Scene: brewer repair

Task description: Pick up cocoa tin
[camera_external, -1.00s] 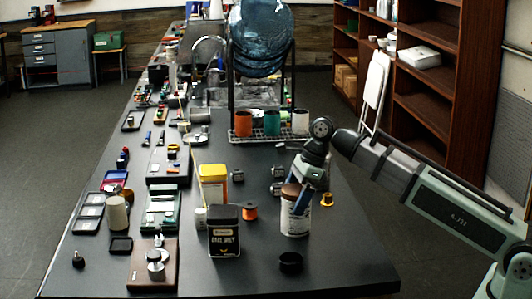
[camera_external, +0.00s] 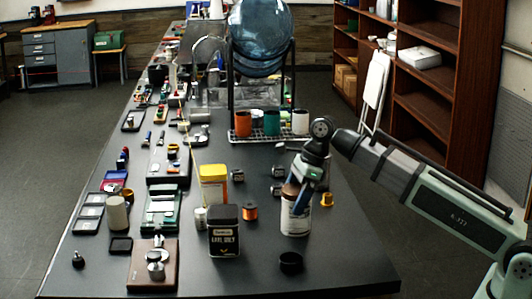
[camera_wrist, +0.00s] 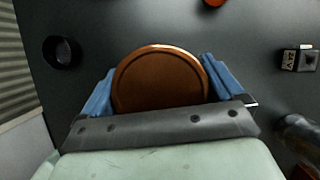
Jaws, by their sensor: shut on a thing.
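The cocoa tin (camera_external: 295,219), a white cylinder with a brown lid and a printed label, stands upright on the dark table in the external view. My gripper (camera_external: 299,197) is around its upper part, with blue fingers shut on it. In the wrist view the tin's round brown lid (camera_wrist: 160,80) sits between the two blue fingers of my gripper (camera_wrist: 156,92). The tin looks to be resting on the table; I cannot tell any gap beneath it.
A black Earl Grey tin (camera_external: 224,232) stands left of the cocoa tin, with a yellow container (camera_external: 213,183) behind it. An orange spool (camera_external: 250,212) lies between. A black ring (camera_external: 290,262) is in front. A rack with cups (camera_external: 272,134) stands behind.

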